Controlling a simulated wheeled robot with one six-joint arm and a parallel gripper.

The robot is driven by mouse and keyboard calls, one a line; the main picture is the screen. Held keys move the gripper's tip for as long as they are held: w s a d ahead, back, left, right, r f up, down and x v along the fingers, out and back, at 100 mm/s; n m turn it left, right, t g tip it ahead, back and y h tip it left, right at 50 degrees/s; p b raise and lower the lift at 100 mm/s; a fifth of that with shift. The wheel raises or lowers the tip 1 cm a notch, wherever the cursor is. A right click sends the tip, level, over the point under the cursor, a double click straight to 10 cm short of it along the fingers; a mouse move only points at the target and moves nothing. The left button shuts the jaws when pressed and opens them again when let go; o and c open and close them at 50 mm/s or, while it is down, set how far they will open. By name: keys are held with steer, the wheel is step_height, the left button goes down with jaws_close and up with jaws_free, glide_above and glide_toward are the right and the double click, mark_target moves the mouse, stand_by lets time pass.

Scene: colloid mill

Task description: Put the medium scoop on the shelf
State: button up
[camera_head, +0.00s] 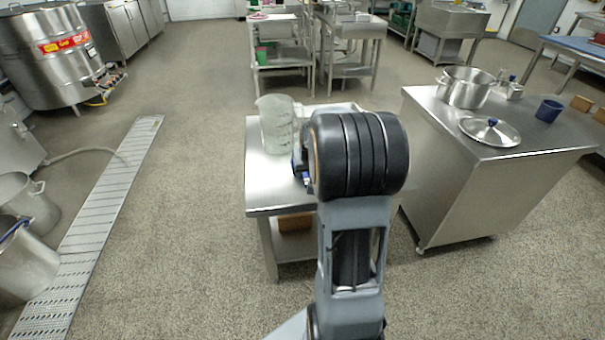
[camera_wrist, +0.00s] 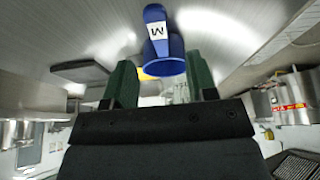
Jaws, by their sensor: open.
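The medium scoop (camera_wrist: 165,62) is blue, with a white M label on its handle. In the wrist view it is just ahead of and between the two green fingertips of my gripper (camera_wrist: 160,66). The fingers are apart, and I cannot tell whether either touches the scoop. In the head view my arm hides most of the gripper. A small blue patch shows at its left, and I cannot tell whether it is the scoop. A lower shelf (camera_head: 313,253) shows under the small steel table (camera_head: 266,184), partly hidden by my arm. I cannot tell if it is the task's shelf.
A clear jug (camera_head: 277,124) stands on the small table, left of my arm. A brown box (camera_head: 294,222) is on its lower shelf. At right, a steel cabinet (camera_head: 450,165) carries a pot (camera_head: 466,88), a lid (camera_head: 489,132) and a blue cup (camera_head: 549,110).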

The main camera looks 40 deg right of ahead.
mark_target(306, 177)
steer(key=shift+b+x, duration=0.85)
steer(key=shift+x, duration=2)
steer(key=shift+c, duration=0.5)
jaws_close()
